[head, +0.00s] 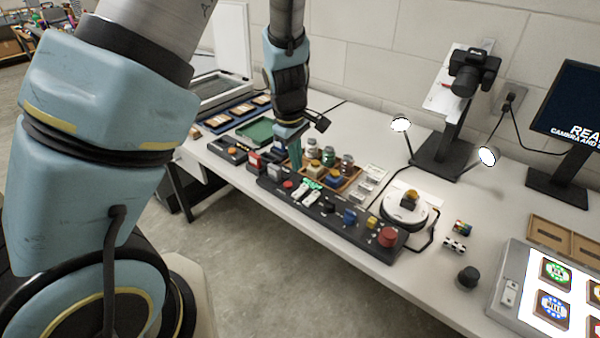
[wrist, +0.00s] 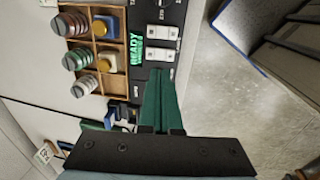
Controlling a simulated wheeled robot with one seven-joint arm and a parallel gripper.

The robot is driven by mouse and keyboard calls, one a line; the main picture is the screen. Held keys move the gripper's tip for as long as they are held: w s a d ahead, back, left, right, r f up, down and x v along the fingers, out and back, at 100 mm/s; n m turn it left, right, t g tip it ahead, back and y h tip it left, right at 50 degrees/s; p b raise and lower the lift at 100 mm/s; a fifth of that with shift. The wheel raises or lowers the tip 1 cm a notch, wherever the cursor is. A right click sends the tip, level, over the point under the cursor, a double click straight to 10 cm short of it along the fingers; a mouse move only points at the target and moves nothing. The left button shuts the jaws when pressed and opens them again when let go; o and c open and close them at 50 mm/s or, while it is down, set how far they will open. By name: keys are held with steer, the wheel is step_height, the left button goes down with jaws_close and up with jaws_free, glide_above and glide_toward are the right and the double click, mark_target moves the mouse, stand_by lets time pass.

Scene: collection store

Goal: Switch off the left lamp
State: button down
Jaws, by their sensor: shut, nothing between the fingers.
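The left lamp (head: 400,124) and the right lamp (head: 487,156) stand on the photo stand, and both discs look bright white. The dark control panel (head: 330,217) lies along the table's front edge. Its two white rocker switches show side by side in the wrist view, one nearer my fingers (wrist: 160,55) and one farther (wrist: 163,33), beside a green READY display (wrist: 136,48). My gripper (head: 295,160) points down over the panel's left part, green fingers together and empty. In the wrist view the fingertips (wrist: 157,78) lie just short of the nearer rocker; contact cannot be told.
A wooden tray (head: 349,182) of jars and blocks sits behind the panel. A round white turntable (head: 404,214) and a red button (head: 388,236) are to the right. A camera (head: 474,70) tops the stand. A light box (head: 520,316) lies at far right.

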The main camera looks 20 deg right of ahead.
step_height(320, 180, up, 6)
glide_above(304, 188)
steer(key=s+a, duration=0.2)
steer(key=a, duration=0.1)
steer(key=shift+w+f, duration=0.2)
steer(key=shift+w+d+r+b, duration=0.25)
steer(key=shift+d+b, duration=0.25)
steer(key=shift+b, duration=0.75)
steer(key=shift+f, duration=0.1)
steer(key=f, duration=0.4)
steer(key=d+f, duration=0.1)
steer(key=f, duration=0.4)
steer(key=w+f, duration=0.1)
steer(key=f, duration=0.3)
steer(key=shift+d+f, duration=0.3)
steer(key=shift+f, duration=0.05)
